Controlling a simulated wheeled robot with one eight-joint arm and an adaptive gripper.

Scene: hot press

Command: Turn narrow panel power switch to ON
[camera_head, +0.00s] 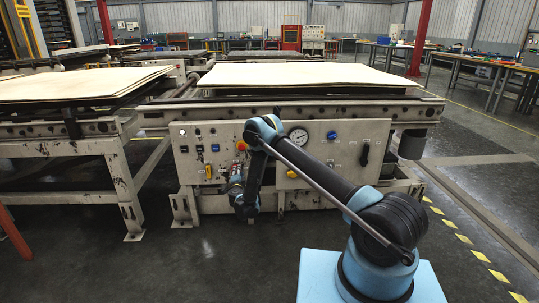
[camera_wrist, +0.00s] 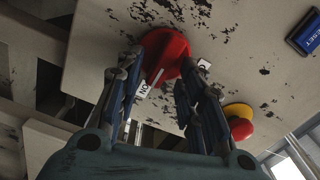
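The power switch is a red rotary knob (camera_wrist: 166,50) with a white pointer line, on a pale, scratched panel in the wrist view. An ON label (camera_wrist: 143,90) lies below left of it, and another small label (camera_wrist: 204,65) lies right of it. My gripper (camera_wrist: 160,65) has its two fingers spread on either side of the knob, apparently open; whether a finger touches it is unclear. In the head view my gripper (camera_head: 237,187) is low in front of the narrow left control panel (camera_head: 188,160), and my arm covers the knob there.
The wide panel (camera_head: 345,135) with a gauge (camera_head: 299,137) stands to the right in the head view. The floor in front is clear.

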